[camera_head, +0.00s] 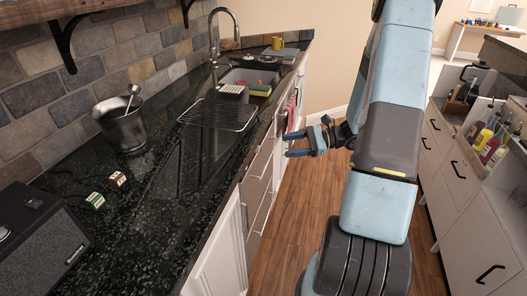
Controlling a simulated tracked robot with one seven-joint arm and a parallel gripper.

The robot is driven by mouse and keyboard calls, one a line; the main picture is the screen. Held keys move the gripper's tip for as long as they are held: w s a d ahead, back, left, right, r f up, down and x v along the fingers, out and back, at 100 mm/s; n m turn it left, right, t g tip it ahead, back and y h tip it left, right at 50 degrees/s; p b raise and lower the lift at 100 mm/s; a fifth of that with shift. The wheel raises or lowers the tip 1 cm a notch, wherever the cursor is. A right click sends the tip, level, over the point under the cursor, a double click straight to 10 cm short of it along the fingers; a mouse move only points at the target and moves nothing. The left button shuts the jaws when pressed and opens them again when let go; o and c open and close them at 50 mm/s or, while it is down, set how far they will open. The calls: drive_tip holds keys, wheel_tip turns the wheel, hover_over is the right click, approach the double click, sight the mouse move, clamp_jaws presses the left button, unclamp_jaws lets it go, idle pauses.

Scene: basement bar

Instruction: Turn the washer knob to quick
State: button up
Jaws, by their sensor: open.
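No washer and no washer knob can be made out in this view. My gripper (287,144) is open and empty, its two fingers pointing left toward the counter front. It is over the wooden floor, to the right of the white and grey cabinet fronts. My blue and grey arm fills the middle right and hides part of the floor and the far wall.
A black stone counter (165,185) runs along the left, with a metal bucket (122,128), a speaker (40,238), a wire rack (217,114) and a sink (248,77). The wooden floor (300,205) between is clear.

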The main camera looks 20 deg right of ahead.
sight(258, 150)
drive_tip(key=w+d+f+m+t, duration=0.2)
drive_tip(key=d+f+m+t, duration=0.3)
drive_tip(key=f, duration=0.2)
drive_tip(key=x, duration=1.3)
drive_tip(key=shift+a, duration=0.4)
drive_tip(key=shift+w, duration=0.1)
drive_tip(key=c, duration=1)
